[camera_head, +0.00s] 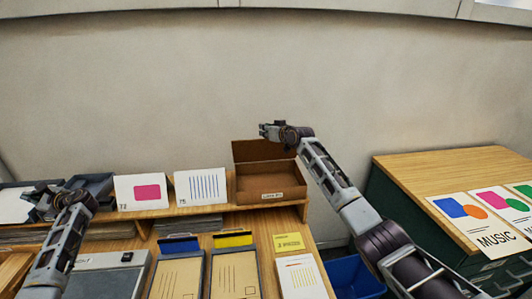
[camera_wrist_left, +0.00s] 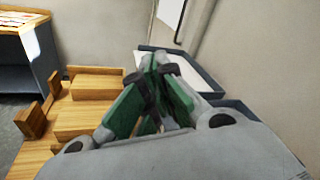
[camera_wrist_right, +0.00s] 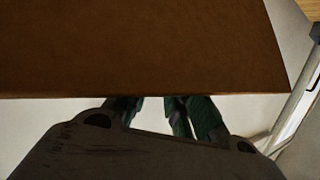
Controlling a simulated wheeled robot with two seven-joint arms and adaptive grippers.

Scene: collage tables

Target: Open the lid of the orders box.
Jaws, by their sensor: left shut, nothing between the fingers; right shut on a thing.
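The orders box (camera_head: 270,184) is a brown box with a small white label on its front, standing on the wooden shelf. Its lid (camera_head: 258,151) is up, tilted back at the rear, and the inside shows. My right gripper (camera_head: 268,129) is at the lid's upper edge, shut on the lid. In the right wrist view the brown lid (camera_wrist_right: 140,45) fills the upper part and hides the fingertips. My left gripper (camera_head: 45,203) is far to the left, shut and empty; its closed green fingers show in the left wrist view (camera_wrist_left: 160,65).
Envelope trays (camera_head: 178,274) and a yellow card (camera_head: 288,242) lie below. A blue bin (camera_head: 352,277) and a wood-topped cabinet (camera_head: 450,168) are at the right.

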